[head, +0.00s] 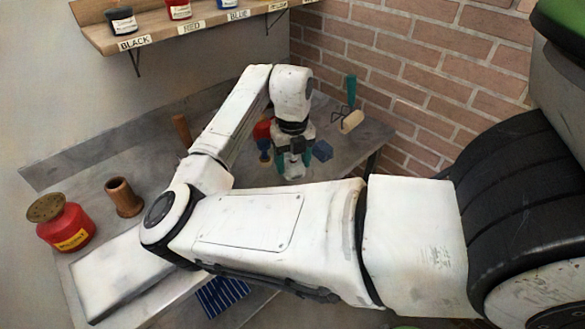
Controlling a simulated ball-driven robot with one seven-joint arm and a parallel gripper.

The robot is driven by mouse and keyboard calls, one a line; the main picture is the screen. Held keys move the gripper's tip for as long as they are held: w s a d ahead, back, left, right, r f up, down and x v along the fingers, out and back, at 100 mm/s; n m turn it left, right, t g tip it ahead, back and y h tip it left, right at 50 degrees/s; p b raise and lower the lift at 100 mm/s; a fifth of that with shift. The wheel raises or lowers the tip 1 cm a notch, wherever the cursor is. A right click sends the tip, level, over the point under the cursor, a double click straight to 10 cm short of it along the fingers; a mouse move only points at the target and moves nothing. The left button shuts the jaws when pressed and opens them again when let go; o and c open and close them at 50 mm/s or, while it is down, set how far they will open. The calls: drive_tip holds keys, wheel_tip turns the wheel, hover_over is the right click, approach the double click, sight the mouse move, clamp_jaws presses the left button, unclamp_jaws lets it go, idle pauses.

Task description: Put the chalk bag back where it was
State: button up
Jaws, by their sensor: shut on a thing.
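My gripper (294,150) points down over the far part of the grey table, beyond the bend of my arm. It is shut on a small pale grey thing (293,170), which looks like the chalk bag. The thing is partly hidden by the fingers and too small to make out fully. I cannot tell whether its underside touches the table.
Close beside my gripper stand a red-topped tool (262,132) on the left and a dark blue block (322,151) on the right. A roller (352,121) lies near the brick wall. A red can (66,226) and a brown cup (124,198) stand at left.

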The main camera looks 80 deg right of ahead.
sight(292, 170)
drive_tip(key=shift+w+d+f, duration=0.15)
drive_tip(key=shift+d+f, duration=0.15)
drive_tip(key=shift+f, duration=1.85)
drive_tip(key=o, duration=0.9)
drive_tip(key=shift+o, duration=0.2)
drive_tip(key=shift+p, duration=0.3)
wheel_tip(292, 170, up, 12)
drive_tip(key=shift+r+b, duration=0.15)
drive_tip(key=shift+b, duration=0.3)
